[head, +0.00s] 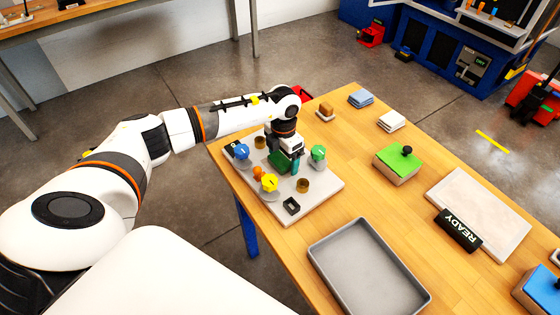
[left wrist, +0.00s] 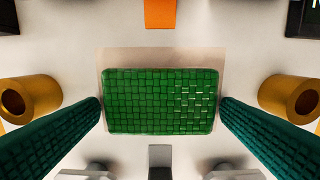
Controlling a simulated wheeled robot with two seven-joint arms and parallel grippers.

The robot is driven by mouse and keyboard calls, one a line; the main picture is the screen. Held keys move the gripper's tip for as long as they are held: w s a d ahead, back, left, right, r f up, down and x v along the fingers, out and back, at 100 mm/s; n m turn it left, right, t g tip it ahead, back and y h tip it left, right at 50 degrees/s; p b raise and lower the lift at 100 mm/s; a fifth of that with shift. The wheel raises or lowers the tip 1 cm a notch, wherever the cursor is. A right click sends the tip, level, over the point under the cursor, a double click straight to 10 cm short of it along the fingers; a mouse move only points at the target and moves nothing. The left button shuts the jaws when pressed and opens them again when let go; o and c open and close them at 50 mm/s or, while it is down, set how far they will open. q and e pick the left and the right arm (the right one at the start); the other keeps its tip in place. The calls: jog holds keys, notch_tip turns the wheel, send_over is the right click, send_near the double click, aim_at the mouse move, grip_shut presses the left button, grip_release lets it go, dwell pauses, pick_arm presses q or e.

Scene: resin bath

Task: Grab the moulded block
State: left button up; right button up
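The block with a green, woven-textured face (left wrist: 160,100) fills the middle of the left wrist view. A pale rectangular border shows along its far side. My left gripper (head: 285,160) is over the light board on the table, in among the coloured knobs. In the left wrist view its two dark teal fingers (left wrist: 160,108) stand at the left and right ends of the block, very close to it. I cannot tell whether they touch or press on it. In the head view the gripper and arm hide much of the block. My right gripper is not in view.
The light board (head: 325,185) carries blue, yellow and green knobs and brass cylinders (left wrist: 30,98) near the fingers. A grey tray (head: 368,222) lies in front. A green-topped block (head: 398,160), folded cloths and a READY sign (head: 458,230) lie to the right.

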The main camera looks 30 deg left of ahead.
pick_arm(q)
jog(key=c, duration=0.9)
jog(key=shift+r, duration=0.1)
jog(key=shift+c, duration=0.2)
